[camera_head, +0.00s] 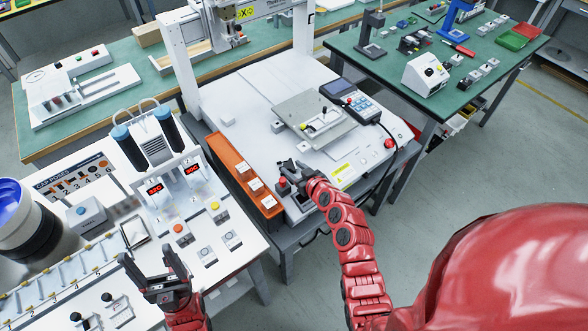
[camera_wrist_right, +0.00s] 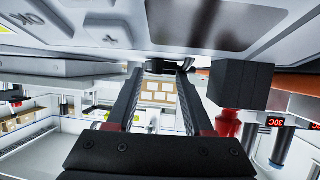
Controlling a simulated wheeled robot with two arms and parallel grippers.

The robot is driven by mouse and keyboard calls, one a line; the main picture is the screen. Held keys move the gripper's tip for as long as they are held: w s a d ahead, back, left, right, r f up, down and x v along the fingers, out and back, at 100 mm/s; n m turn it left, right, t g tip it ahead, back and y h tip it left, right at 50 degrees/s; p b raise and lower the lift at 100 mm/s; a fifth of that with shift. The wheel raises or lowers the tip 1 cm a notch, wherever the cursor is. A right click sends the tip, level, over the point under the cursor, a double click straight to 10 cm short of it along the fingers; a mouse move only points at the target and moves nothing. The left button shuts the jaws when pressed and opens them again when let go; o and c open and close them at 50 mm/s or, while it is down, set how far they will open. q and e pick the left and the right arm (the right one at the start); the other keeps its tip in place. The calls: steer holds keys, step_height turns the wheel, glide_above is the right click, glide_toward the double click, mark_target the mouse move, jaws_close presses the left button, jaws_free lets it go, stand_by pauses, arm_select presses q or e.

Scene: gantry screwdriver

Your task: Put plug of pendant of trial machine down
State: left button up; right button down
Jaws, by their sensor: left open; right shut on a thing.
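The gantry machine (camera_head: 262,92) stands in the middle of the head view. The pendant (camera_head: 352,100), with a dark screen and blue keys, lies at the right of its base, and a dark cable runs from it. My right gripper (camera_head: 291,170) is low over the front left of the machine base. In the right wrist view its fingers close on a small dark thing (camera_wrist_right: 163,67), apparently the plug; most of it is hidden, and I cannot tell whether it touches the machine. My left gripper (camera_head: 150,264) is open and empty over the left bench's front part.
A black block with a red knob (camera_head: 283,186) is close beside my right gripper; one also shows in the right wrist view (camera_wrist_right: 240,88). An orange tray (camera_head: 236,168) with white labels lies along the machine's left side. The left bench (camera_head: 228,261) carries buttons and red displays.

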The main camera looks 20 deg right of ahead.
steer(key=shift+f, duration=0.2)
steer(key=c, duration=0.6)
jaws_free()
steer(key=shift+r, duration=0.1)
steer(key=shift+o, duration=0.2)
